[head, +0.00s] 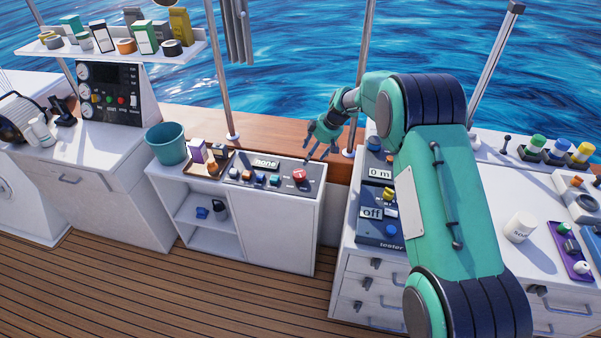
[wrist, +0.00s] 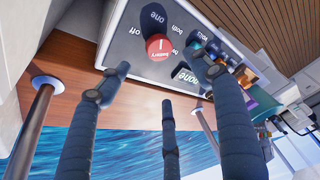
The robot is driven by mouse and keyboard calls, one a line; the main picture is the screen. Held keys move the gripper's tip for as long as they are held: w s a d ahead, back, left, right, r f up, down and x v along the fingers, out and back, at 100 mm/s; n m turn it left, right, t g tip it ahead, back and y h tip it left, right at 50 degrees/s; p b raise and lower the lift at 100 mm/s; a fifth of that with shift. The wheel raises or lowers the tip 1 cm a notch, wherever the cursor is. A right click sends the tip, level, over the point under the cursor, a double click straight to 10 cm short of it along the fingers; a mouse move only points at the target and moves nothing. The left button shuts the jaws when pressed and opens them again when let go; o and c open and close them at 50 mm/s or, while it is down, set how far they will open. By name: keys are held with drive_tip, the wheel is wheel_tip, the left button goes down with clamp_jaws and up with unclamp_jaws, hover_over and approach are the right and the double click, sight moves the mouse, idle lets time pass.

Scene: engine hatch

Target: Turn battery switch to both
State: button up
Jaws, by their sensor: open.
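The battery switch is a red round knob (head: 298,175) on the dark panel of the low white cabinet. In the wrist view the red knob (wrist: 158,47) carries a white mark and the word "battery". Labels "one", "both" and "off" are readable around it; which one the mark points to is unclear. The panel's display (head: 265,163) reads "none". My gripper (head: 323,131) is open and empty, above and behind the panel's right end. In the wrist view its fingers (wrist: 168,85) are spread, apart from the knob.
Several small coloured knobs (head: 261,177) sit left of the red knob. A tray (head: 222,170) of small items and a teal bucket (head: 166,143) stand further left. A tester panel (head: 380,230) is on the right cabinet. A metal post (head: 216,70) rises from the wooden rail behind.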

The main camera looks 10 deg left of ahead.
sight(299, 173)
drive_tip(key=shift+f, duration=0.15)
drive_tip(key=b+x, duration=0.2)
drive_tip(key=x, duration=1.1)
drive_tip(key=shift+a+f, duration=0.15)
drive_tip(key=shift+a, duration=0.05)
drive_tip(key=shift+a, duration=0.1)
drive_tip(key=c, duration=1.1)
